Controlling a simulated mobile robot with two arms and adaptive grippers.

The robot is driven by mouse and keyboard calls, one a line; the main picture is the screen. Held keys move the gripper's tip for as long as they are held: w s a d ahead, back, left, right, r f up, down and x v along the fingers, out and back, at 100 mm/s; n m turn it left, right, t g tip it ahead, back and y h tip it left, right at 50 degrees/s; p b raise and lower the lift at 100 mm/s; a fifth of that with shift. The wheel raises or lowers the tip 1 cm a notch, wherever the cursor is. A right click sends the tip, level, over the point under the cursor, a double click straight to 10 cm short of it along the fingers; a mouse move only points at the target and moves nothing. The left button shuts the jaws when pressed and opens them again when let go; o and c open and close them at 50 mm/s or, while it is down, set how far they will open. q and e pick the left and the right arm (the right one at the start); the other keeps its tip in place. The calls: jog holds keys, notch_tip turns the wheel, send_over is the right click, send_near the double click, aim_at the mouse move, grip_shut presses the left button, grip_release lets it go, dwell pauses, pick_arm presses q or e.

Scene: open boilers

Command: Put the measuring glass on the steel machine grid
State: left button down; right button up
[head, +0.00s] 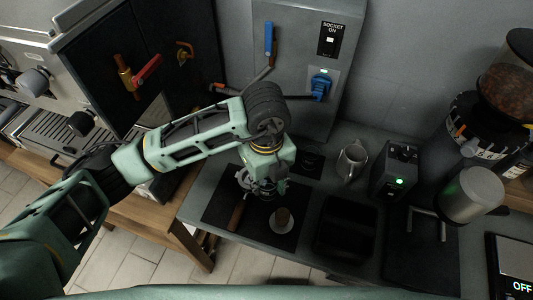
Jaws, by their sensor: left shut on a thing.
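My left gripper (264,187) is over the dark mat on the counter, pointing down. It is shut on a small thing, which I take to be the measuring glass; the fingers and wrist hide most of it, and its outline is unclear. The steel machine (28,62) stands at the far left. Its slotted grid (50,129) lies low at its front, well to the left of the gripper, with my left arm reaching across in front. My right gripper is not in view.
A metal jug (351,161), a black bin (345,229) and a grinder (478,125) stand to the right. A dark panel (128,62) with valves rises beside the machine.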

pick_arm(q)
jog(key=shift+r, duration=0.45)
jog(key=shift+a+r+m, duration=0.2)
jog(key=shift+a+m, duration=0.25)
jog(key=shift+m, duration=0.35)
jog(key=s+a+r+n, duration=0.2)
jog(key=a+n, duration=0.6)
jog(key=n, duration=0.8)
jog(key=s+a+r+n, duration=0.1)
jog(key=a+r+n, duration=0.4)
jog(key=a+n, duration=0.4)
jog(key=n, duration=0.7)
jog(key=shift+s+a+r, duration=0.25)
jog(key=shift+s+r, duration=0.15)
jog(key=shift+d, duration=0.1)
